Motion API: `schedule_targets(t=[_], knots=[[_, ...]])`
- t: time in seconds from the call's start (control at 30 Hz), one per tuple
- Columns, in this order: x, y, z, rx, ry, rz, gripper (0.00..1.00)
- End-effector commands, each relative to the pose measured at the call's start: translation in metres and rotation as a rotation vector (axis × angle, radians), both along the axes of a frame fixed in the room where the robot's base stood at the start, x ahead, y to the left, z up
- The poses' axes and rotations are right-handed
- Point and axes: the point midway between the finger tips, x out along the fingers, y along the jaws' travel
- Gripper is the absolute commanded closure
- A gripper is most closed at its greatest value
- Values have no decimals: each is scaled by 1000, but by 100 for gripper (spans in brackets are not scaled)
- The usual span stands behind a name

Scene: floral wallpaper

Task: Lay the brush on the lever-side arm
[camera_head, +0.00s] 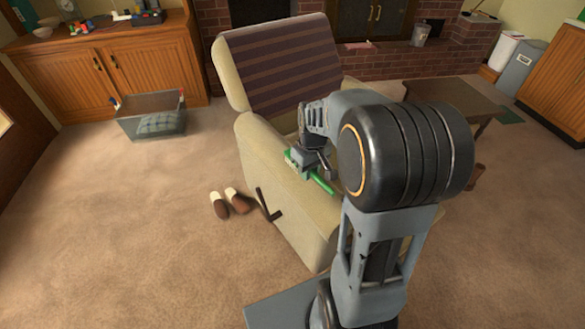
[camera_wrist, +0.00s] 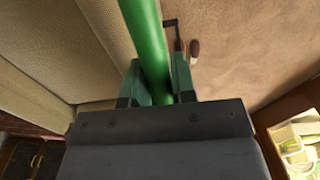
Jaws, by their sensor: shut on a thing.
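A beige recliner (camera_head: 285,225) stands in the middle of the head view. Its dark lever (camera_head: 267,205) sticks out from the side facing left. The lever-side arm (camera_head: 257,143) is the padded arm above it. My gripper (camera_head: 312,166) is over this arm and shut on the green brush (camera_head: 322,183), whose handle points toward the lower right. In the wrist view, the green handle (camera_wrist: 148,38) runs between the jaws (camera_wrist: 158,85), with the lever (camera_wrist: 175,32) beyond. I cannot tell whether the brush touches the arm. My arm hides much of the chair.
A pair of slippers (camera_head: 229,202) lies on the carpet left of the recliner. A clear bin (camera_head: 152,122) stands farther back by the wooden cabinet (camera_head: 60,75). A dark low table (camera_head: 445,95) is at the right.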

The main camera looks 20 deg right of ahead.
Motion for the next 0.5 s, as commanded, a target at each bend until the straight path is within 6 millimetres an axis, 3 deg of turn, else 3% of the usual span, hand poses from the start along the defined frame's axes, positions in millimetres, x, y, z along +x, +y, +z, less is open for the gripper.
schedule_targets(t=[0.13,0.27,0.5], knots=[[-11,-11,-3,-21,-9,5,95],[-9,-18,-5,-28,-6,6,95],[38,-40,-28,-30,-5,6,95]])
